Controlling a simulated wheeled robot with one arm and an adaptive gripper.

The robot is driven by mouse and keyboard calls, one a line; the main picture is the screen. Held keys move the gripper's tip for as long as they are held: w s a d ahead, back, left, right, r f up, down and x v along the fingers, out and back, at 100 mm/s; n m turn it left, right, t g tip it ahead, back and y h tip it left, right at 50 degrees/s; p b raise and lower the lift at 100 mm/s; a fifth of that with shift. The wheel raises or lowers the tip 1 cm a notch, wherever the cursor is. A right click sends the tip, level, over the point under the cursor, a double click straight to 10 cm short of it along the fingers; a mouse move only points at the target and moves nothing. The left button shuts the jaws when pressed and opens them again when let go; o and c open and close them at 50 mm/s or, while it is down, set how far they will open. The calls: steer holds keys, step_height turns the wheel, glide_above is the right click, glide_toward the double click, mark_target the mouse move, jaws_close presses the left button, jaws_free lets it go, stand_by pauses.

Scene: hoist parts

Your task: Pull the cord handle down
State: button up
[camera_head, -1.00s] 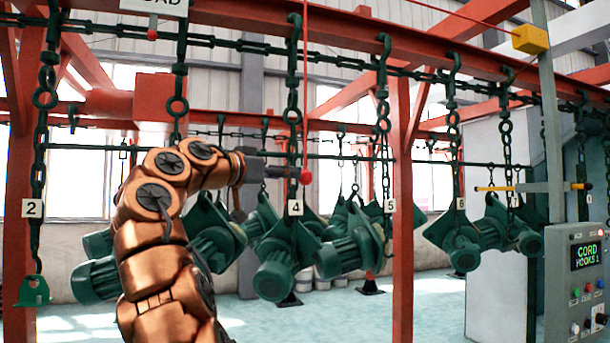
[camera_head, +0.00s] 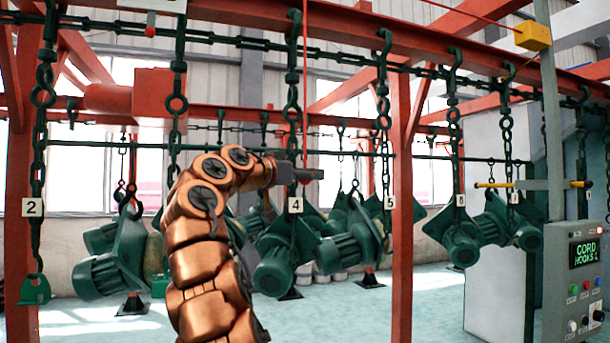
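The red cord (camera_head: 305,80) hangs straight down from the top of the picture, in front of the overhead rail. Its lower end meets my gripper (camera_head: 312,174), which points right and level at that height. My gripper covers most or all of the cord's red ball handle; only a little red shows around the fingers. The fingers reach past the line of the cord. I cannot tell whether they are around the handle, beside it or shut on it.
Green motors hang on chains from numbered hooks behind my arm, such as the one by tag 4 (camera_head: 275,268). A red post (camera_head: 402,200) stands right of my gripper. A control panel (camera_head: 578,280) reading "CORD HOOKS 1" is at far right.

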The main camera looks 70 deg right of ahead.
jaws_close()
stand_by(0.3)
steer(key=shift+f, duration=0.15)
step_height(320, 180, down, 4)
steer(key=b, duration=0.4)
steer(key=shift+f+b, duration=0.2)
steer(key=shift+b, duration=0.15)
steer(key=shift+o, duration=0.2)
jaws_free()
steer(key=shift+r, duration=0.1)
